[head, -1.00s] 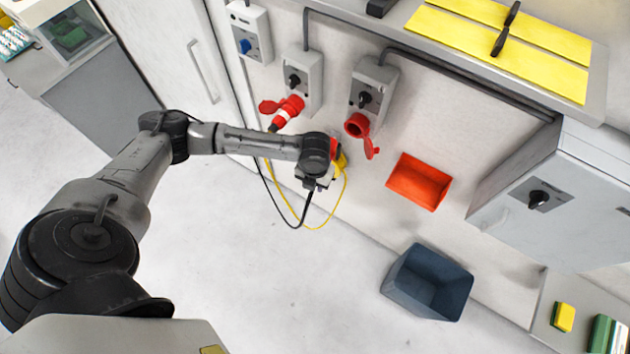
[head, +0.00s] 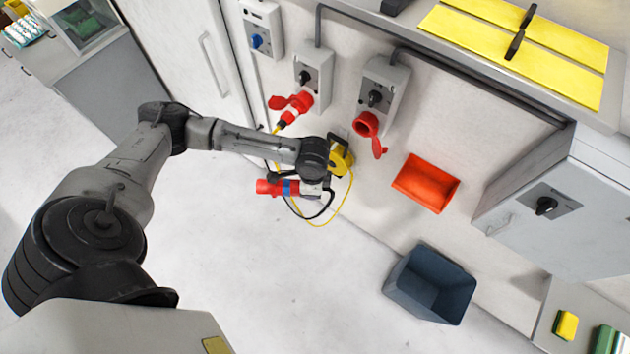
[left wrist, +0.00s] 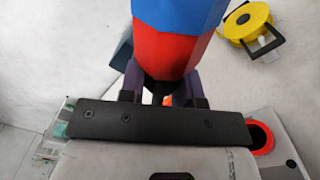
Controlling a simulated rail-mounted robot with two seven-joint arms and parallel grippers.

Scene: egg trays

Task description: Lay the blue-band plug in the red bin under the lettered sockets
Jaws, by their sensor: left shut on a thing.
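The blue-band plug (head: 268,187) is red with a blue ring and lies roughly level in the air, its red end pointing left. My left gripper (head: 308,188) is shut on it, below the wrist; in the left wrist view the plug's blue and red body (left wrist: 172,45) rises from between the dark fingers (left wrist: 160,92). My right gripper is not in view.
Another red plug (head: 294,108) is at the left red socket. A yellow cable reel (head: 341,157) sits beside my wrist, with a yellow cable looping below. A blue-grey bin (head: 430,285) stands at lower right. A grey cabinet (head: 545,205) is right of the red bin.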

